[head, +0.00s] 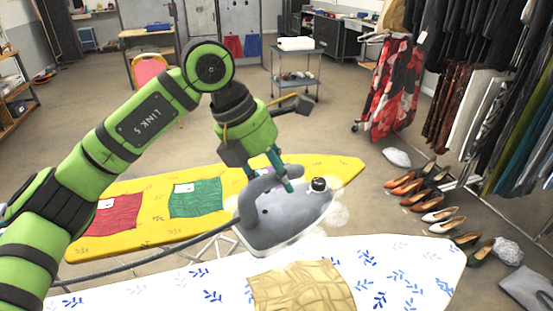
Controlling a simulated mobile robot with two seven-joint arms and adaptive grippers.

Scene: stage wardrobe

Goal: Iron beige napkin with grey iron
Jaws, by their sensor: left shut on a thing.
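The grey iron (290,222) is in the middle of the head view. My left gripper (284,181) is shut on its handle and holds it tilted, with pale steam-like puffs around it. The beige napkin (303,289) lies creased on the white ironing board (405,262) with blue leaf prints, at the bottom of the view and partly cut off by the edge. The iron appears above the board's far edge, beyond the napkin and apart from it. My right gripper is not in view.
A yellow ironing board (325,172) stands behind, bearing a red cloth (112,214) and a green cloth (195,198). The iron's dark cord (150,258) runs left. A clothes rack (470,185) and several shoes (440,214) stand at right.

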